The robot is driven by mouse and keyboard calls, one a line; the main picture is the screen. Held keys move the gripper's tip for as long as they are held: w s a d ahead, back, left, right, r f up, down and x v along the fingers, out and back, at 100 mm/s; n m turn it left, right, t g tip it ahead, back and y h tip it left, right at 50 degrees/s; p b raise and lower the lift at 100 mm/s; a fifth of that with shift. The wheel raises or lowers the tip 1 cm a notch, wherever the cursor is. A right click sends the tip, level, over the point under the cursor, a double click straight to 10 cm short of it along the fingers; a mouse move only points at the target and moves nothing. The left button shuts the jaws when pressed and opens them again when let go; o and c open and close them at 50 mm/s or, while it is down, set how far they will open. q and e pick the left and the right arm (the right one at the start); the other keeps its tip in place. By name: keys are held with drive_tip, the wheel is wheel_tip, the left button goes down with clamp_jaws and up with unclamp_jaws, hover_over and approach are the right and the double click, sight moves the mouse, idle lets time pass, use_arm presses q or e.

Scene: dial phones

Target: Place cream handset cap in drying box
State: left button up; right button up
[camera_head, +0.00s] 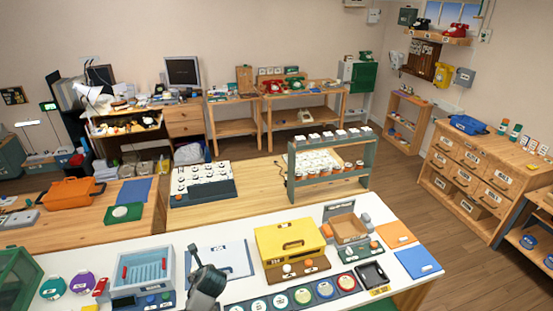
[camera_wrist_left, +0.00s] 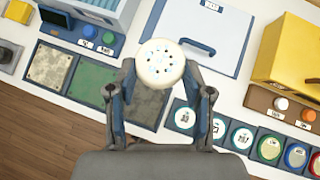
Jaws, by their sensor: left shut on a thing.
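My left gripper (camera_wrist_left: 160,75) is shut on the cream handset cap (camera_wrist_left: 160,60), a round disc with small dark holes, held between its two fingertips above the white bench. In the head view my left gripper (camera_head: 195,258) is over the bench front, and I cannot make out the cap there. I cannot tell for certain which container is the drying box. A yellow box (camera_head: 288,240) with a handle stands right of the gripper. A pale box (camera_head: 143,270) with a blue slatted inside and red grips stands left. My right gripper is not in view.
A flat white panel (camera_wrist_left: 205,35) with a blue handle lies just beyond the cap. A row of round coloured discs (camera_head: 303,296) lies along the bench front. A black tray (camera_head: 372,274) and an open brown box (camera_head: 346,228) are farther right.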

use_arm(q)
drive_tip(key=s+d+f+m+h+b, duration=0.1)
drive_tip(key=s+d+m+h+b, duration=0.1)
drive_tip(key=s, duration=0.4)
drive_tip(key=s+d+f+m+t+h+b, duration=0.1)
drive_tip(key=s+d+m+h, duration=0.2)
drive_tip(key=s, duration=0.3)
drive_tip(key=shift+d+f+m+t+b, duration=0.15)
drive_tip(key=shift+f+m+t+b, duration=0.2)
drive_tip(key=shift+m, duration=0.55)
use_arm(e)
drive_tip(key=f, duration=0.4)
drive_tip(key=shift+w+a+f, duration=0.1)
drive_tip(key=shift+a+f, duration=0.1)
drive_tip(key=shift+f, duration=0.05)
use_arm(q)
drive_tip(key=shift+a+r, duration=0.1)
drive_tip(key=shift+a, duration=0.15)
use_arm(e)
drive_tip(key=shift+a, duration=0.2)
